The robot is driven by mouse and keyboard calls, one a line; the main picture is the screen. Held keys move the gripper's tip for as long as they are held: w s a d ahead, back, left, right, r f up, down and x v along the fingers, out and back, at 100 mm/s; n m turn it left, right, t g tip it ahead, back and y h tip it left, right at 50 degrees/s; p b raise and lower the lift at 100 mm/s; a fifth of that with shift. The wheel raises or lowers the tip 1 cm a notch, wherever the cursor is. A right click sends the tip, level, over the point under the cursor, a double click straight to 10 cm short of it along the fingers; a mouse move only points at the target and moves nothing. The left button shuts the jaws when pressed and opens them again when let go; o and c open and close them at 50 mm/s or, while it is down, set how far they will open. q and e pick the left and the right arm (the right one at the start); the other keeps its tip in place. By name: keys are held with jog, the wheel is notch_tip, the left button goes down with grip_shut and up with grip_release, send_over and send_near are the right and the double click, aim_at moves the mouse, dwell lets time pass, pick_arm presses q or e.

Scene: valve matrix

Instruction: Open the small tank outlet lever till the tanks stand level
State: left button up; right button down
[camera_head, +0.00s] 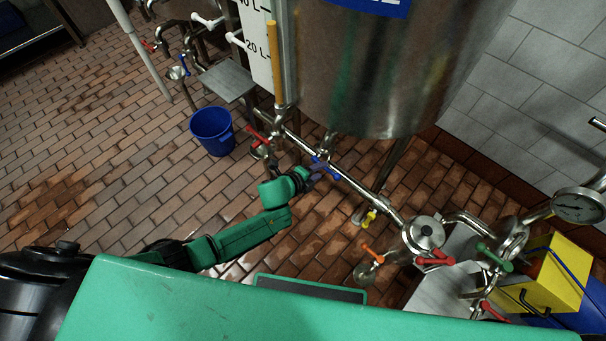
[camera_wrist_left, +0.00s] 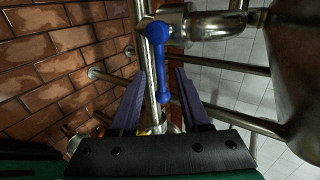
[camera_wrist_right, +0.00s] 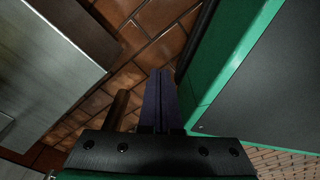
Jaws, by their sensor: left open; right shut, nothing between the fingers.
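A blue lever (camera_head: 325,167) sits on the pipe below the large steel tank (camera_head: 370,60); the frames do not show which tank it serves. My left gripper (camera_head: 314,174) is right at this lever. In the left wrist view the blue lever (camera_wrist_left: 158,62) runs lengthwise between the two open fingers of my left gripper (camera_wrist_left: 160,90), with gaps on both sides. A level gauge (camera_head: 274,62) with a yellow column and 20 L and 40 L marks stands beside the tank; the column's top is above 20 L. My right gripper (camera_wrist_right: 160,90) is shut and empty.
A red lever (camera_head: 256,136) is left of the blue one. Yellow (camera_head: 369,218), orange (camera_head: 372,254), red (camera_head: 436,259) and green (camera_head: 495,257) levers are to the right. A blue bucket (camera_head: 212,130) stands on the brick floor. A yellow box (camera_head: 552,275) is at right.

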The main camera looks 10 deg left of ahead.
pick_arm(q)
jog(key=p+v, duration=0.3)
jog(key=v, duration=0.8)
jog(key=shift+s+a, duration=0.2)
pick_arm(e)
jog(key=r, duration=0.1)
jog(key=s+r, duration=0.1)
jog(key=r, duration=0.1)
jog(key=shift+s+d+r, duration=0.15)
jog(key=shift+s+d, duration=0.05)
jog(key=shift+s, duration=0.15)
pick_arm(q)
jog(key=shift+r, duration=0.15)
